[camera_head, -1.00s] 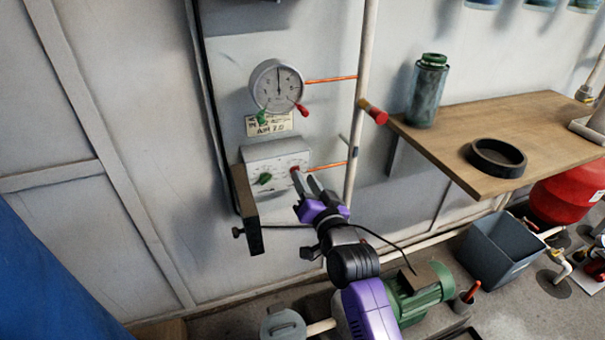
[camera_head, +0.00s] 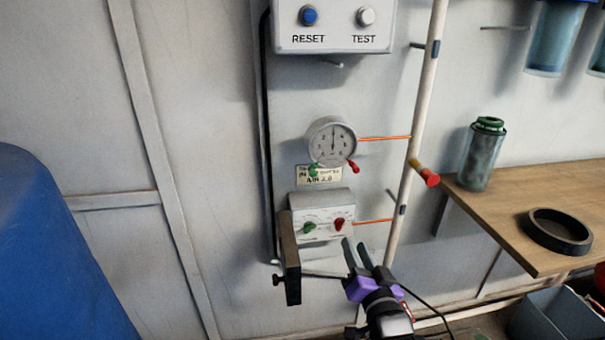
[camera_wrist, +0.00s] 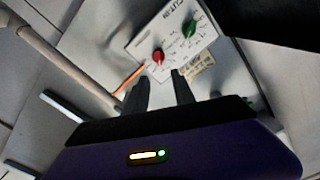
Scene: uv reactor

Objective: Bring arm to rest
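My gripper (camera_head: 357,254) is purple and black, with two dark fingers pointing up toward the wall. It is just below and right of the control box (camera_head: 322,217), a white box with a green knob (camera_head: 310,227) and a red knob (camera_head: 339,224). In the wrist view the fingers (camera_wrist: 160,88) stand apart with nothing between them. The red knob (camera_wrist: 158,57) and green knob (camera_wrist: 189,28) are ahead of the fingertips, and a gap appears between. My arm is partly out of frame at the bottom.
A gauge (camera_head: 332,141) and a RESET/TEST panel (camera_head: 334,28) are above the box. A pale vertical pipe (camera_head: 413,145) with a red-handled valve (camera_head: 428,177) runs to the right. A wooden shelf (camera_head: 500,217) holds a green-lidded canister (camera_head: 481,155) and a black ring (camera_head: 557,232).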

